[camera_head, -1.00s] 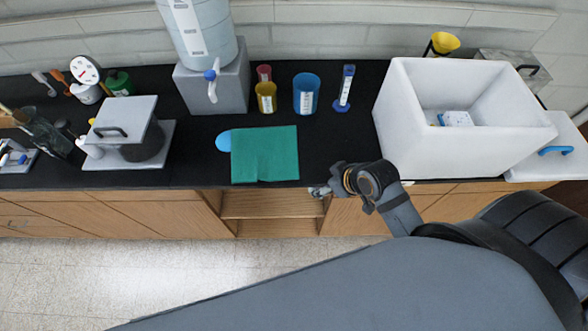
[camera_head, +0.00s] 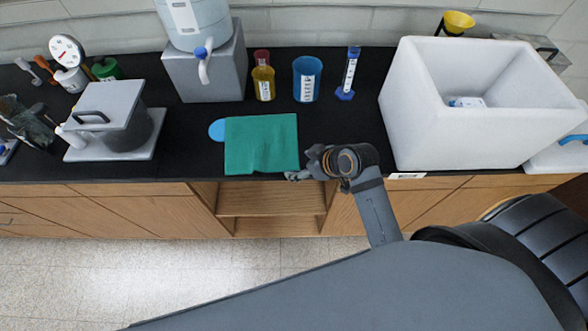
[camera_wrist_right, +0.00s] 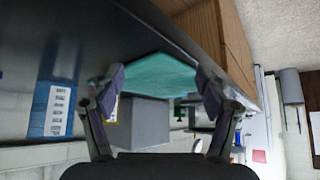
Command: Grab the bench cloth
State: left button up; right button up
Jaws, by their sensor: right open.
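The bench cloth (camera_head: 261,143) is a flat green rectangle on the black bench, its near edge close to the bench's front edge. It also shows in the right wrist view (camera_wrist_right: 150,76), beyond and between my fingers. My right gripper (camera_head: 296,176) is just off the cloth's near right corner, at the bench's front edge. In the right wrist view my right gripper (camera_wrist_right: 158,85) has its two fingers spread apart, with nothing held between them. My left gripper is in neither view.
A blue disc (camera_head: 217,130) peeks out at the cloth's left edge. Yellow (camera_head: 263,84) and blue (camera_head: 307,79) cups and a blue cylinder (camera_head: 348,75) stand behind. A white box (camera_head: 445,145) stands right, a grey dispenser stand (camera_head: 207,75) back left. An open shelf (camera_head: 272,199) lies below.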

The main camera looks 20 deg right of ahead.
jog(key=shift+w+a+f, duration=0.2)
jog(key=shift+w+f, duration=0.15)
jog(key=shift+f, duration=0.1)
jog(key=shift+f, duration=0.1)
jog(key=shift+w+a+f, duration=0.1)
jog(key=shift+w+f, duration=0.1)
jog(key=shift+f, duration=0.05)
jog(key=shift+s+a, duration=0.1)
jog(key=shift+s, duration=0.15)
jog(key=c, duration=1.1)
